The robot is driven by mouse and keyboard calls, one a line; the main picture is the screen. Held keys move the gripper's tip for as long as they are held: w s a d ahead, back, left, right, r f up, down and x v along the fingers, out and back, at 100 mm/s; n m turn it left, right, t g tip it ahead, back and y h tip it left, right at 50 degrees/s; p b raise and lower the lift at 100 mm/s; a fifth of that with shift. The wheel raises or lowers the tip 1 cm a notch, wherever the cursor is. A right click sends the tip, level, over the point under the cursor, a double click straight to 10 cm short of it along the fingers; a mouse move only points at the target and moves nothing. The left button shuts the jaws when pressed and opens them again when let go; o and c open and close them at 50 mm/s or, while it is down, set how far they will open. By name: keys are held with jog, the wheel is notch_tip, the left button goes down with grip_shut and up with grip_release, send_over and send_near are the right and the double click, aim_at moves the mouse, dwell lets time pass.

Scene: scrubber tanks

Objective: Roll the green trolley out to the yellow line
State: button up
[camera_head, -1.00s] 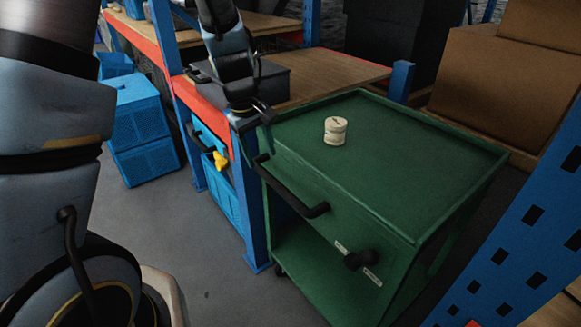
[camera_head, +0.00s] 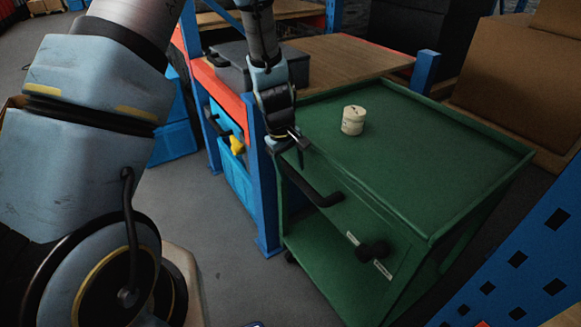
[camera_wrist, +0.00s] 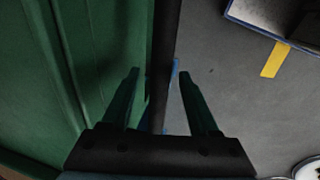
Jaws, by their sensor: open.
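The green trolley (camera_head: 440,150) stands beside the shelf bench, with a small cream round tin (camera_head: 353,120) on its top. Its black handle (camera_head: 310,187) runs along the near side. A black knob (camera_head: 373,251) sits lower on that side. My gripper (camera_head: 293,142) is at the far left end of the handle. In the wrist view, the open fingers of my gripper (camera_wrist: 158,80) stand on either side of the black handle bar (camera_wrist: 164,45). The green trolley side (camera_wrist: 50,80) fills the left. A yellow strip (camera_wrist: 275,60) lies on the grey floor at right.
A blue post (camera_head: 262,190) of the bench stands close left of the trolley. A blue perforated upright (camera_head: 530,260) stands at the lower right. Brown boxes (camera_head: 515,75) are behind. Grey floor (camera_head: 235,275) is clear in front of the bench.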

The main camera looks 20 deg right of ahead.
jog(key=shift+c, duration=0.3)
grip_shut()
dwell(1.1)
